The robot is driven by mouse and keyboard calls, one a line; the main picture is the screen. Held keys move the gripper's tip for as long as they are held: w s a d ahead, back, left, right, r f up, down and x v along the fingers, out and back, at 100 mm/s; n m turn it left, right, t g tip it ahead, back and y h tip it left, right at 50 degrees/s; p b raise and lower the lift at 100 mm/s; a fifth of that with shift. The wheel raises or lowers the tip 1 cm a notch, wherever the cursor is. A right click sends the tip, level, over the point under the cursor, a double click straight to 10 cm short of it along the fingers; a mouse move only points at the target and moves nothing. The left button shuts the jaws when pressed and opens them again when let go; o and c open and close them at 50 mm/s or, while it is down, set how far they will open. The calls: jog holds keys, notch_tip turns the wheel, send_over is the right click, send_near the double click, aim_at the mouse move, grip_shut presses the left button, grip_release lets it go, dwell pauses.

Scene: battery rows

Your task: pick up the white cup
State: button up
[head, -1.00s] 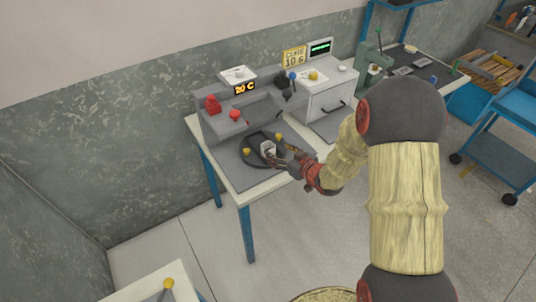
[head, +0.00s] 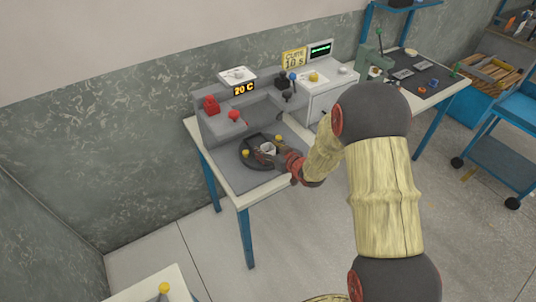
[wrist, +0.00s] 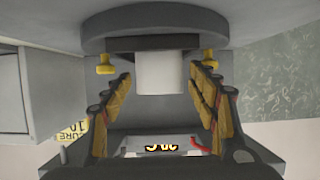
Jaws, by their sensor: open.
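The white cup (head: 268,149) stands on the dark round plate (head: 250,162) of the grey machine on the table. In the wrist view the cup (wrist: 160,75) shows between my two open fingers, near their tips, with a gap on each side. My gripper (head: 263,152) is open and at the cup in the head view, partly hiding it. The wrist view shows the gripper's padded fingers (wrist: 160,92) on either side. Whether either finger touches the cup, I cannot tell from the head view.
Yellow knobs (wrist: 105,64) flank the round plate. The machine's grey body with a red knob (head: 234,115), a red object (head: 211,105) and a "20 C" display (head: 244,90) stands behind. A white cabinet (head: 323,97) stands to the right.

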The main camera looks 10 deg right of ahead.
jog(key=shift+c, duration=1.2)
jog(key=c, duration=0.7)
jog(key=shift+c, duration=0.5)
jog(key=shift+r, duration=0.15)
